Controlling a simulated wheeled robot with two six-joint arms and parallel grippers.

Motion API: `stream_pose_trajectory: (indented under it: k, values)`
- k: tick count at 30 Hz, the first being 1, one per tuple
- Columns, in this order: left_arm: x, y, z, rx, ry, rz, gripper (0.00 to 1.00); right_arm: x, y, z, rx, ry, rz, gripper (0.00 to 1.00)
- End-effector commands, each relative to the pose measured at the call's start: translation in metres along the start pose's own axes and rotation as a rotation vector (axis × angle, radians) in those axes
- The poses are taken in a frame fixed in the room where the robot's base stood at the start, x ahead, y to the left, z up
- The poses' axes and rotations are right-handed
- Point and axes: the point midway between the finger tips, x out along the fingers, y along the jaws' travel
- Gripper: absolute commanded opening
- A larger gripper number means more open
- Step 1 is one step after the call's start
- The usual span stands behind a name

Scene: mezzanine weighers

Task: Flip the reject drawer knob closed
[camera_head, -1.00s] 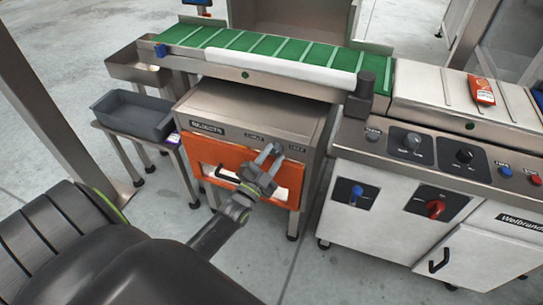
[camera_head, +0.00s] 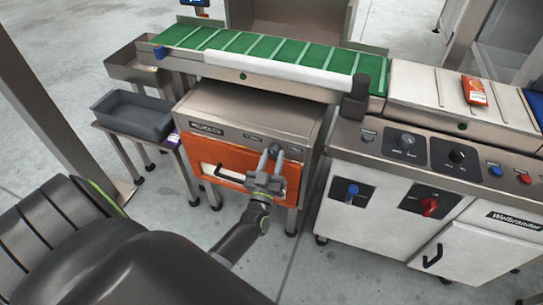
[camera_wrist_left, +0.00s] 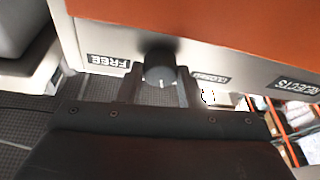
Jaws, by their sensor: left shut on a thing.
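The reject drawer (camera_head: 206,159) is an orange front with a black bar handle, set in a grey steel cabinet below the green belt. Its dark round knob (camera_wrist_left: 159,68) sits on the steel strip above the orange front, between a FREE label (camera_wrist_left: 108,60) and a CLOSED label (camera_wrist_left: 210,77). A pale pointer mark shows on the knob's lower part in the wrist view. My left gripper (camera_head: 273,153) is shut on the knob, one finger on each side. In the head view the fingers partly cover the knob. My right gripper is not in view.
A dark grey bin (camera_head: 134,115) stands on a small stand to the left. The white control cabinet (camera_head: 385,215) with a blue switch (camera_head: 352,191) and a red switch (camera_head: 429,207) is close on the right. A steel post (camera_head: 60,105) rises at the left.

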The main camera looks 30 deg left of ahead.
Motion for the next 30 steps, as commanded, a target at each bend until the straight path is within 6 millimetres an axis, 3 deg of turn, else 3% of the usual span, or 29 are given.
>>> stream_pose_trajectory:
  k: [15,30]
  values:
    - [0.000,0.003,-0.001,-0.342,-0.018,-0.117,0.10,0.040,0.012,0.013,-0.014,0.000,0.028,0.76]
    - [0.000,0.003,0.000,-0.418,-0.022,-0.143,0.10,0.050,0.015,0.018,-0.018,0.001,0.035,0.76]
